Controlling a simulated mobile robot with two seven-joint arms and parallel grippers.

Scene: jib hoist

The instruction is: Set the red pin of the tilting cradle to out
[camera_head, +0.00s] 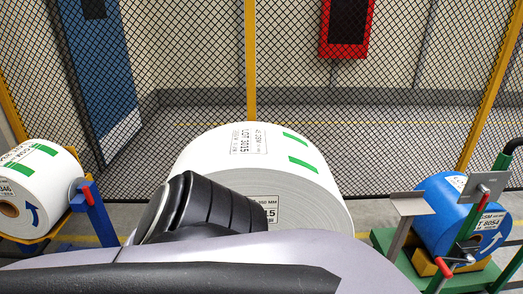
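At the right edge, a green-based stand (385,242) holds a blue roll (440,212) on its side. It carries a red-handled part (443,267) low in front and another red part (483,200) on a metal bracket. At the left, a blue post (100,217) beside a white roll has a red pin-like part (87,194) near its top. I cannot tell which of these is the tilting cradle's pin, or how far any is pushed in. Neither gripper is in view; a link of my own arm fills the lower middle.
A large white roll (315,180) stands in the middle, partly hidden by my arm. A smaller white roll (50,185) lies on a yellow frame at the left. A mesh fence (200,60) runs behind. Beyond it are a blue panel (105,60) and a red box (347,28).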

